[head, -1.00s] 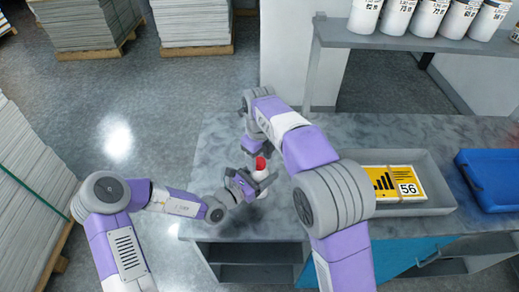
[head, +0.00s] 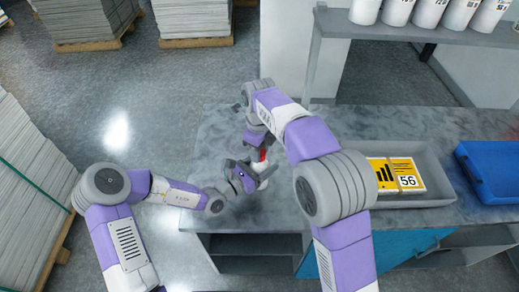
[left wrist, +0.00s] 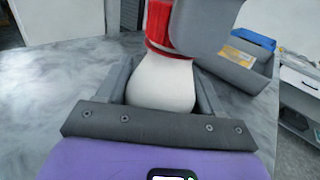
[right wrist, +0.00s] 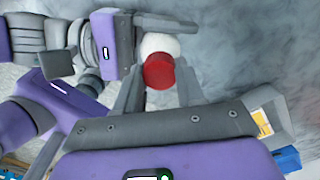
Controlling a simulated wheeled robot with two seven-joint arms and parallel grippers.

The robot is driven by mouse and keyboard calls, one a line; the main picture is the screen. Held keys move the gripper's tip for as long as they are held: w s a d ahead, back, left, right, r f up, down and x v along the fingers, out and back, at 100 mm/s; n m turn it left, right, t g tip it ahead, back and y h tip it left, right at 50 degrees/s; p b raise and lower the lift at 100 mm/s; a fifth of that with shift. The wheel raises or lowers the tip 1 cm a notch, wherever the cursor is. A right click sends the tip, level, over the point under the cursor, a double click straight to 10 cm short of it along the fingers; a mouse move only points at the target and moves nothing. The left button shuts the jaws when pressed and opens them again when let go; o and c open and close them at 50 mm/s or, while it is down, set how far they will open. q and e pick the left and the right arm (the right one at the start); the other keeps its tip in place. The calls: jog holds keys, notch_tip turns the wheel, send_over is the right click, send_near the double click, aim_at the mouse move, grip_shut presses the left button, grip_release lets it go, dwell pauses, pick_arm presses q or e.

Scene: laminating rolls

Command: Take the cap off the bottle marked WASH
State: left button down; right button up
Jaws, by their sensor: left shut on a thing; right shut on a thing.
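A white bottle (left wrist: 163,88) with a red cap (left wrist: 163,30) stands upright in the left wrist view. Its marking is not visible. My left gripper (head: 256,175) is shut on the white body, with a finger on each side below the cap. My right gripper (right wrist: 158,74) is shut on the red cap, which also shows between its fingers in the right wrist view (right wrist: 158,71). A grey finger of it covers part of the cap in the left wrist view. The cap sits at the bottle's neck; I cannot tell whether it is loose. In the head view the cap (head: 262,155) is mostly hidden.
The grey marbled bench (head: 400,125) has free room around the bottle. A grey tray (head: 425,160) with a yellow card marked 56 (head: 395,174) lies to the right, and a blue tray (head: 490,165) beyond it. White bottles (head: 428,12) stand on the raised shelf.

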jog(key=n, duration=1.2)
jog(key=shift+r, duration=0.1)
jog(key=n, duration=3.8)
jog(key=shift+n, duration=0.3)
